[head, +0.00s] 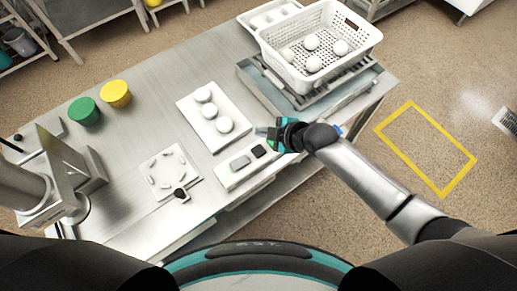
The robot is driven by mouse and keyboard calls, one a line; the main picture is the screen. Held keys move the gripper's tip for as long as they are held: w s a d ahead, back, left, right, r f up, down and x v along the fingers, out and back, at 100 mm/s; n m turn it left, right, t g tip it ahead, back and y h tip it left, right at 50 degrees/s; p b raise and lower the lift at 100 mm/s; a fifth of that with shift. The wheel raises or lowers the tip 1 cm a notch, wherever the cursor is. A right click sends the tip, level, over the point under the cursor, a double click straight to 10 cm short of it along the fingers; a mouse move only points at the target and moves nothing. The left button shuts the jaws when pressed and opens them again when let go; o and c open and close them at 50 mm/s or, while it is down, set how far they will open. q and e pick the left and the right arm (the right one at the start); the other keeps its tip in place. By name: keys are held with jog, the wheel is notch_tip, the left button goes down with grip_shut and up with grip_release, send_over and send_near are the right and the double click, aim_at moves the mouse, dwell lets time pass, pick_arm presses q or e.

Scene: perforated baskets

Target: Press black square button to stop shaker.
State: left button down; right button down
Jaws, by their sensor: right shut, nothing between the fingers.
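The black square button (259,151) sits on a flat white panel (229,182) near the front edge of the metal table. A grey rectangular button (240,163) is on the same panel, to its left. My right gripper (262,132) comes in from the right, shut and empty, just beyond the black button in the picture. It looks apart from the button, but its height is hard to judge. The shaker (286,97) is at the right end of the table, with a white perforated basket (290,72) on it. My left gripper is not in view.
The basket holds several white round pieces. A white tray (238,140) with three round white pieces lies behind the panel. A white square plate (150,161) with small parts is to its left. Green (84,111) and yellow (116,94) round containers stand further left on the table.

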aim_at(262, 152)
jog(key=shift+f+b, duration=3.7)
jog(key=shift+f, duration=0.6)
jog(key=shift+f+b, duration=0.3)
jog(key=shift+b, duration=0.05)
jog(key=shift+f+b, duration=0.45)
jog(key=shift+f, duration=0.1)
jog(key=shift+r, duration=0.1)
jog(key=shift+r+p, duration=0.85)
jog(key=shift+p, duration=0.05)
notch_tip(262, 152, up, 5)
jog(key=p, duration=0.5)
jog(key=shift+r, duration=0.1)
